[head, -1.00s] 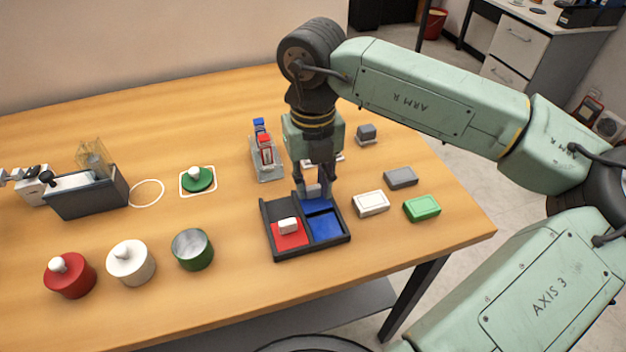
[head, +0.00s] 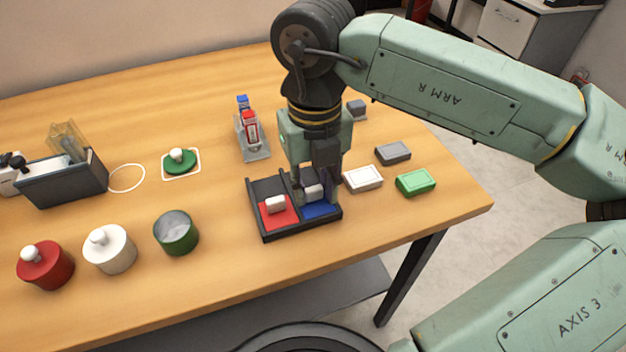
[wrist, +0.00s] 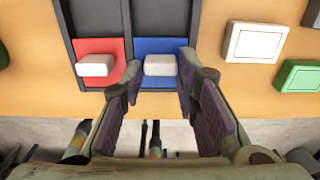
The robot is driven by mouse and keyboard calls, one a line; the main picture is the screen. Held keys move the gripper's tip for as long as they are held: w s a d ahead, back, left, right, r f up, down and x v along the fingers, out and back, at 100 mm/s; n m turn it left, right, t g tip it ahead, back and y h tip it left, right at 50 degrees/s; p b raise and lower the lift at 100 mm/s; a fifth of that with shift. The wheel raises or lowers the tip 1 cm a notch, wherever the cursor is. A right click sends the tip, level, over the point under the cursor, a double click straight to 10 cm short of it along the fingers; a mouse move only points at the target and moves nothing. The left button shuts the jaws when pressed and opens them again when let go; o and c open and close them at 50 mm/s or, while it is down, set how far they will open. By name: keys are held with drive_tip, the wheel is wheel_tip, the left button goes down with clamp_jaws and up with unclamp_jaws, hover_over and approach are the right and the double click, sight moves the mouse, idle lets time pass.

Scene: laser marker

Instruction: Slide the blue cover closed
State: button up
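The dark tray (head: 297,229) has two side-by-side compartments. The blue cover (head: 320,211) with its white knob (head: 314,191) sits at the front end of the right compartment, and the part behind it is dark and bare. In the wrist view the blue cover (wrist: 158,47) lies level with the red one, near the tray's front edge. My gripper (wrist: 160,74) points down over it, with its fingers apart on either side of the white knob (wrist: 160,65). Whether a finger touches the knob is hard to tell. The fingers partly hide the cover in the head view.
A red cover (head: 279,215) with a white knob fills the left compartment's front. White (head: 363,179), grey (head: 393,153) and green (head: 416,182) blocks lie to the right. A clear holder (head: 257,152) stands behind. Canisters (head: 110,252) stand to the left.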

sight(314, 191)
drive_tip(key=o, duration=0.3)
wheel_tip(314, 191, up, 12)
drive_tip(key=shift+r, duration=0.1)
idle(0.6)
idle(0.3)
